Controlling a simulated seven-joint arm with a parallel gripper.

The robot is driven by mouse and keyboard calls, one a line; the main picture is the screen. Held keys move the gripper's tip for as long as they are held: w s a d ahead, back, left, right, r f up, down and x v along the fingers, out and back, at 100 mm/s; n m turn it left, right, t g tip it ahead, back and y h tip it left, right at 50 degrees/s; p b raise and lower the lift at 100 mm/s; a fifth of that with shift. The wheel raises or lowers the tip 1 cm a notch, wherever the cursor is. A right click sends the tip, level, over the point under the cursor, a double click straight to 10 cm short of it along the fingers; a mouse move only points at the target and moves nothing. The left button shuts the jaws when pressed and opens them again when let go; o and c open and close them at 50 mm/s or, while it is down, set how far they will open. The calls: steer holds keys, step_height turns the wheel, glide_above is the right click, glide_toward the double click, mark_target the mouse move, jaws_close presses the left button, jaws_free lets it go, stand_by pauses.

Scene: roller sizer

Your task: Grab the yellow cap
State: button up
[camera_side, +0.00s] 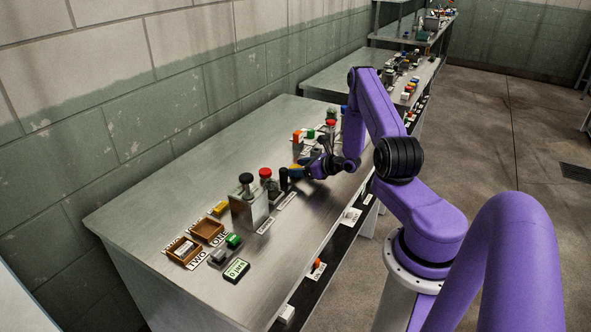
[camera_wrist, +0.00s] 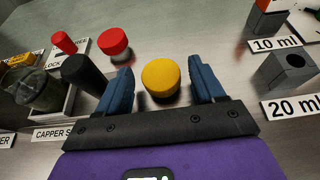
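The yellow cap (camera_wrist: 160,78) is a round yellow piece with a flat top, upright on the grey metal bench in the wrist view. My gripper (camera_wrist: 163,88) is open, with one blue finger to the left of the cap and one to its right. A gap shows on each side of the cap, so neither finger appears to touch it. In the side view my gripper (camera_side: 303,173) is low over the middle of the bench.
A red cap (camera_wrist: 112,42) and a black cylinder (camera_wrist: 82,75) stand close to the left finger. A grey block with a hole (camera_wrist: 287,70) stands to the right, by the "20 ml" label (camera_wrist: 292,106). Brown trays (camera_side: 184,252) lie at the bench's near end.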

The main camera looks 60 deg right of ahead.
steer(key=c, duration=0.8)
steer(key=shift+r, duration=0.1)
